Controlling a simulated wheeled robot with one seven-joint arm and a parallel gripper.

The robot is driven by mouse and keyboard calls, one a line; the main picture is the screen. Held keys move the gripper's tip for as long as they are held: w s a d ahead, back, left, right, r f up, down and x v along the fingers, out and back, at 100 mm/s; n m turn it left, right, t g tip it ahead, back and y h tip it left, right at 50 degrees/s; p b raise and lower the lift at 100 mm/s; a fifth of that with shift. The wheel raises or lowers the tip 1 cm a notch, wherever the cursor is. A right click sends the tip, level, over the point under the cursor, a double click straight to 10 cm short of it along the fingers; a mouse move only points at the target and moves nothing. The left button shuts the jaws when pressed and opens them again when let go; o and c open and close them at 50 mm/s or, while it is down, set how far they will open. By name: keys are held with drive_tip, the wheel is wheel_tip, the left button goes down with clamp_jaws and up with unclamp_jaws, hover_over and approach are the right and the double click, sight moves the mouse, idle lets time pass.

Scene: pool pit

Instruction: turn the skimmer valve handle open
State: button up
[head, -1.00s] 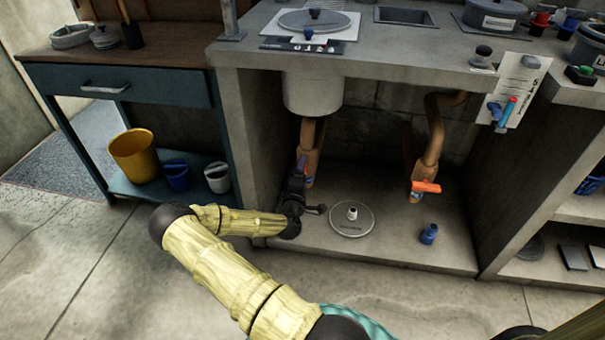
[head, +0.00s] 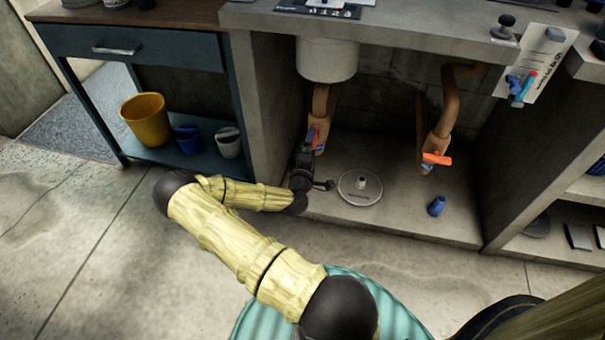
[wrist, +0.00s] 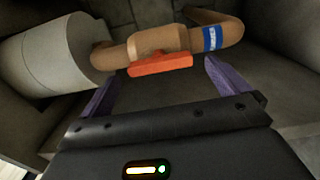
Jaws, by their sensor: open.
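The valve on the left pipe has an orange-red handle (wrist: 160,64), seen in the wrist view just beyond and between my fingertips. The handle looks roughly in line with the tan pipe (wrist: 222,34). A blue label (wrist: 211,38), seemingly reading "SKIMMER", is on that pipe. My gripper (wrist: 160,75) is open, its two purple fingers spread wider than the handle, and I see no clear contact. In the head view the handle (head: 316,138) is small and partly hidden by my gripper (head: 312,142) under the white canister (head: 327,60).
A second pipe (head: 450,95) with an orange handle (head: 437,159) stands to the right. A round lid (head: 352,190) and a blue cup (head: 437,206) are on the cabinet floor. The counter edge (head: 400,30) overhangs; a side wall (head: 268,110) is close left.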

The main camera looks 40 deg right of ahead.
drive_tip(key=p+v, duration=0.3)
drive_tip(key=v, duration=1.1)
drive_tip(key=shift+s, duration=0.15)
